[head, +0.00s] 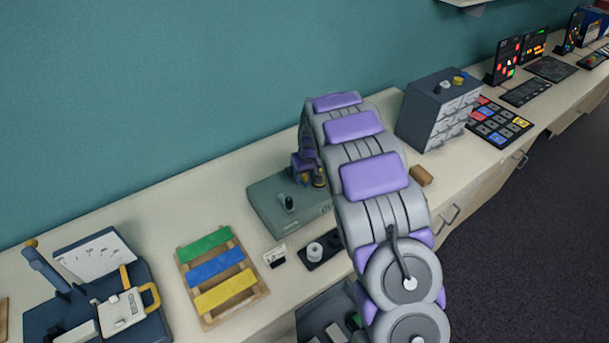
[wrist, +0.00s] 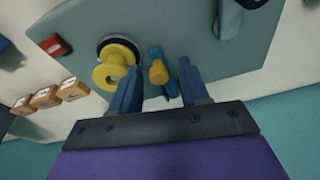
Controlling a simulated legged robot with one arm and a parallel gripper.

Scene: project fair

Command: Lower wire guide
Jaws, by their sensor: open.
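In the wrist view, a small blue piece with a yellow rounded knob, which looks like the wire guide (wrist: 158,72), stands on a grey-green panel (wrist: 215,50). My gripper (wrist: 158,64) is open, with one finger on each side of the knob. A gap shows on both sides, so the fingers do not look closed on it. A yellow spool (wrist: 117,65) on a dark round mount sits just left of the left finger. In the head view, the grey-green box (head: 272,212) stands on the counter under my arm, which hides much of its right part and most of my gripper.
A dark knob (head: 288,203) rises from the box's near part. A rack of coloured strips (head: 219,272) and a blue station (head: 130,290) lie to the left. A grey drawer unit (head: 435,110) stands to the right. A teal wall runs behind the counter.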

